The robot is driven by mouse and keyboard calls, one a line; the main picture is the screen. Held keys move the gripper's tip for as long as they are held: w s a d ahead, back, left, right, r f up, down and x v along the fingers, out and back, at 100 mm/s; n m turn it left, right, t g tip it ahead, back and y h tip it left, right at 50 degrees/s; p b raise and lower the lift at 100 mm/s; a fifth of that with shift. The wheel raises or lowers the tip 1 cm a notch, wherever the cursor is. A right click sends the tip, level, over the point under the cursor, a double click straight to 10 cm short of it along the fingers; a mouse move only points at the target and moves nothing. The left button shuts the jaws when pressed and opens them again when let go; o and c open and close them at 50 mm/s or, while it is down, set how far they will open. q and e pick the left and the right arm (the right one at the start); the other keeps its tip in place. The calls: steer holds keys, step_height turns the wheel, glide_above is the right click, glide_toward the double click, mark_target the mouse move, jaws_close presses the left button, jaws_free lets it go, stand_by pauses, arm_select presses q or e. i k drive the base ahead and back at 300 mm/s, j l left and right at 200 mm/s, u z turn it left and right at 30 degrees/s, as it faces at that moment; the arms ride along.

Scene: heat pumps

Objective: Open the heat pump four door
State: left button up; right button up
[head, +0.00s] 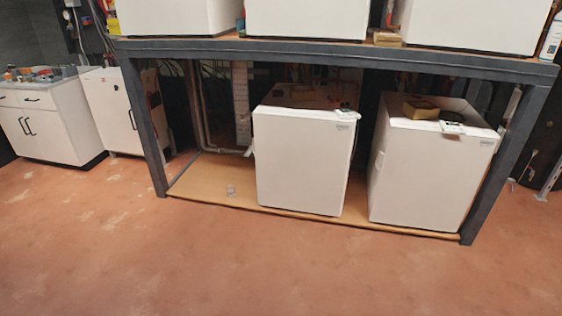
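White box-shaped heat pumps stand on a dark metal rack in the head view. On the lower board are a middle unit (302,165) and a right unit (425,180). Their front panels look closed, and each has a small label at its upper right. On the upper level, an upper left unit (180,17), an upper middle unit (305,18) and an upper right unit (470,22) are cut off by the picture's top. I cannot tell which one is heat pump four. Neither of my grippers is in view.
The rack's front beam (330,56), left post (143,125) and right post (505,160) frame the lower units. The lower board (205,185) has a bare stretch at left with a small clear object (231,191). White cabinets (45,130) stand at left. The reddish floor (230,260) in front is clear.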

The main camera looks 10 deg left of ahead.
mark_target(302, 164)
steer(key=i+j, duration=0.45)
steer(key=j, duration=0.15)
steer(key=i+j+u, duration=0.15)
steer(key=i+j, duration=0.35)
steer(key=j, duration=0.15)
